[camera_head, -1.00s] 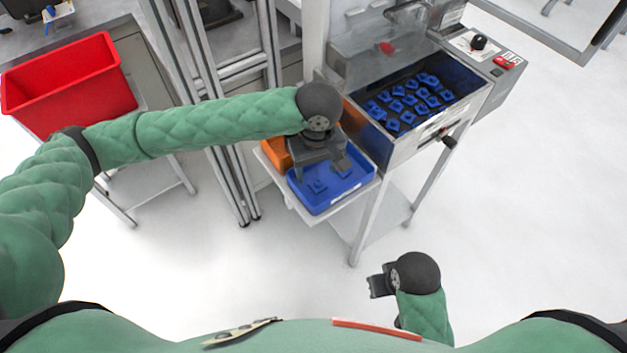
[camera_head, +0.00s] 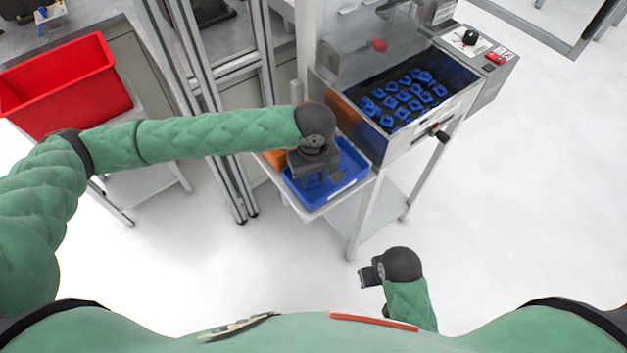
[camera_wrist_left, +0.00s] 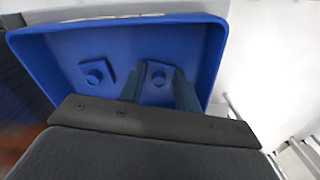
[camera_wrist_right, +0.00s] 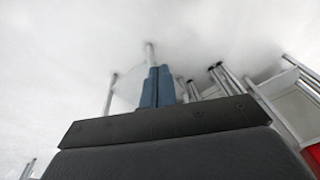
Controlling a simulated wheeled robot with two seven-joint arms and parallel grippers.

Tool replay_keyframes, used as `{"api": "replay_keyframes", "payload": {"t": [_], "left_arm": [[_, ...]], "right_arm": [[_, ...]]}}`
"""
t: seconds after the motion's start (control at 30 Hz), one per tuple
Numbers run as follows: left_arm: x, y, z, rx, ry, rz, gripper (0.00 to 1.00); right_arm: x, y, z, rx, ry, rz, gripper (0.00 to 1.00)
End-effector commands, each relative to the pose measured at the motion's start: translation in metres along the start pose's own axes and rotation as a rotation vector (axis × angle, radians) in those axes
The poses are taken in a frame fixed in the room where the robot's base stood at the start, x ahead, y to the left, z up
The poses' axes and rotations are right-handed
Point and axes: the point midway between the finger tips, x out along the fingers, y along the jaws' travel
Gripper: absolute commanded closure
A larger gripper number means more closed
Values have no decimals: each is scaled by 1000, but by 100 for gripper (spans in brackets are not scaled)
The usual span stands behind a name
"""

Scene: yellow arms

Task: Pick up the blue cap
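Two blue caps lie in the blue tray (camera_head: 350,187), which also shows in the left wrist view (camera_wrist_left: 215,50). One blue cap (camera_wrist_left: 158,76) is between the two fingers of my left gripper (camera_wrist_left: 160,88); the other (camera_wrist_left: 96,72) lies to its left. My left gripper, also in the head view (camera_head: 318,182), is open, with a finger on each side of the cap; I cannot tell whether they touch it. In the head view it largely hides the caps. My right gripper (camera_head: 368,276) is empty and away from the tray; its fingers are together in the right wrist view (camera_wrist_right: 159,86).
An orange container (camera_head: 275,160) stands beside the tray, partly hidden by my left arm. A metal machine (camera_head: 400,145) with several blue caps in its basin stands to the right. A red bin (camera_head: 60,85) is at far left. Metal posts stand behind my left arm.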

Motion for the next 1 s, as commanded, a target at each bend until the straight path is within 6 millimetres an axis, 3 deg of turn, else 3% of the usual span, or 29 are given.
{"api": "replay_keyframes", "payload": {"t": [0.53, 0.6, 0.73, 0.87, 1.0], "left_arm": [[-7, 0, 0, 0, 0, 1, 90], [-14, 0, 0, 0, -1, 1, 90], [-38, 1, 0, 0, 0, 3, 90], [-54, -20, 18, 1, 0, 2, 90], [-73, -41, 39, 2, -1, 1, 90]], "right_arm": [[0, 0, 1, -1, -5, 0, 100], [-2, 0, 3, -1, -12, 0, 100], [-35, -2, 6, 2, 2, -4, 100], [-54, -3, 10, 2, 3, -6, 100], [-48, -7, 7, -3, 16, -14, 100]]}}
